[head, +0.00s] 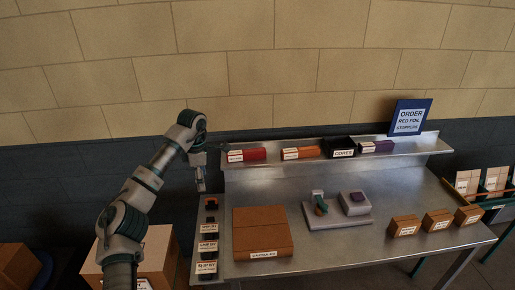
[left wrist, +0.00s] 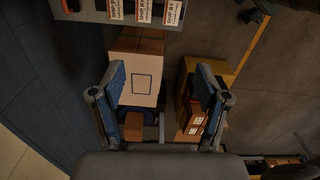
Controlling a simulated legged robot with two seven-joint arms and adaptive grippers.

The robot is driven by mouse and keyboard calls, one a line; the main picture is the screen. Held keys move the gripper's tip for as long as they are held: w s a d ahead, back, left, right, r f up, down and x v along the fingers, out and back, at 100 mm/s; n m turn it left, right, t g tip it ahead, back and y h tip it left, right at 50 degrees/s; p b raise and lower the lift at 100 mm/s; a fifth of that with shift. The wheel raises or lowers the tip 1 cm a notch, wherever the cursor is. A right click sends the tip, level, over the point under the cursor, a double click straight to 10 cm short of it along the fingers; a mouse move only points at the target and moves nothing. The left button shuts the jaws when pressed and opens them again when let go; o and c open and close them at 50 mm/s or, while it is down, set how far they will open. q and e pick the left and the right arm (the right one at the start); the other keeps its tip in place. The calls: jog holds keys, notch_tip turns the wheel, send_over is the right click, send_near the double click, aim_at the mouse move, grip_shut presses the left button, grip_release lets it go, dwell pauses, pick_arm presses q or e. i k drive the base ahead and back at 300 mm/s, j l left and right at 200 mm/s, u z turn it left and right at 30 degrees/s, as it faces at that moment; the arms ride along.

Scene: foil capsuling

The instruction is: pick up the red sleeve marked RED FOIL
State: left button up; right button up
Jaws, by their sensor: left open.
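A red box-shaped sleeve (head: 253,154) lies at the left end of the raised back shelf in the head view, with a white label on its front too small to read. My left gripper (head: 201,187) hangs pointing down, to the left of the shelf end and lower in the picture than the red sleeve, apart from it. In the left wrist view my left gripper (left wrist: 161,82) has its two fingers wide apart with nothing held between them. The red sleeve does not show in that view. My right gripper is in neither view.
A blue order sign (head: 410,116) stands at right. A brown capsules box (head: 262,232), a grey device (head: 338,213) and small cartons occupy the metal table. Boxes (left wrist: 140,80) stand on the floor.

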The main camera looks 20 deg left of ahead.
aim_at(240, 156)
jog(key=i, duration=1.4)
